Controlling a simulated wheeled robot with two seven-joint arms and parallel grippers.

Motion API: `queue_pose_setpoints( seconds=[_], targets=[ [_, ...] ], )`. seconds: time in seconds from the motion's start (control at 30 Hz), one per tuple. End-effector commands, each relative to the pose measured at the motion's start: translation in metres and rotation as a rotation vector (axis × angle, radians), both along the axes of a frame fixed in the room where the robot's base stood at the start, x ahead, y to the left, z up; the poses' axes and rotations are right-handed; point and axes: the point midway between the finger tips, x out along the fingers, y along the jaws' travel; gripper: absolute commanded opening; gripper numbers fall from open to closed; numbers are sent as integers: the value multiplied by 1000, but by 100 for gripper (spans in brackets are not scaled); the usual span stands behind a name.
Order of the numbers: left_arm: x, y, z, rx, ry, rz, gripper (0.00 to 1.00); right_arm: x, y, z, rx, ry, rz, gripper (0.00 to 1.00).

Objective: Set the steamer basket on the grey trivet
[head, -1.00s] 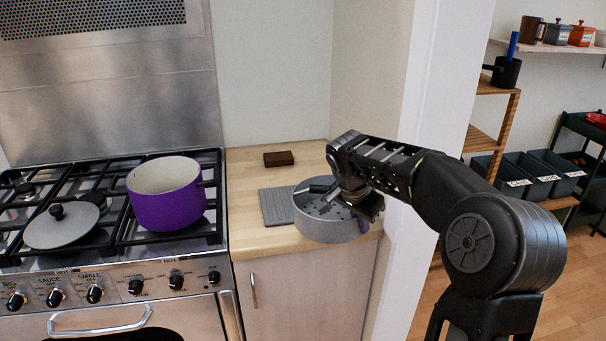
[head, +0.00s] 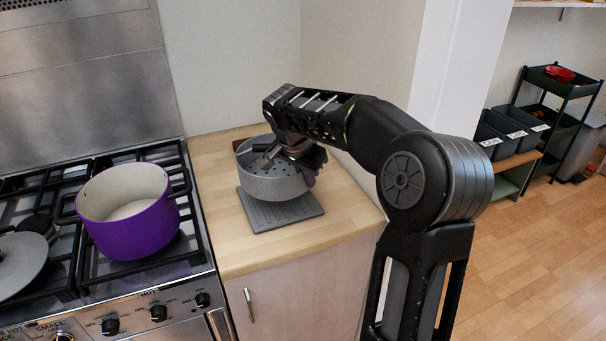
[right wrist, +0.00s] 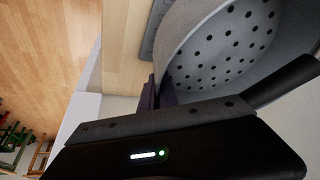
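The grey steamer basket (head: 272,184), a round pan with holes in its floor, is held over the grey trivet (head: 300,209) on the wooden counter. It looks roughly level and a little above the trivet, over its back part; the exact gap is hard to tell. My right gripper (head: 309,166) is shut on the basket's right side wall. My left gripper is not in view.
A purple pot (head: 128,222) stands on the cooker at left, beside a grey lid (head: 22,262). The counter (head: 240,243) in front of the trivet is clear. A wall edge (head: 452,70) stands right of the counter.

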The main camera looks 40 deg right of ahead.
Motion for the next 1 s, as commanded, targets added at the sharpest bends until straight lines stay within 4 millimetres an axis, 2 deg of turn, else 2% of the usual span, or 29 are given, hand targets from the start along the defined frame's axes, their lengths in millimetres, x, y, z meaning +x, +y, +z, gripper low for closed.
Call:
queue_pose_setpoints(
  seconds=[0.27,0.63,0.73,1.0],
  targets=[
    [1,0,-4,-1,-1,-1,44,0,0,-7,-1,-1,-1,0],
    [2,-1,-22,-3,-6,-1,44,0,0,-43,-1,-1,0,0],
    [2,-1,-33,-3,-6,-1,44,1,0,-53,-1,-2,1,0],
    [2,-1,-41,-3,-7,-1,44,1,0,-60,0,-3,1,0]
  ],
)
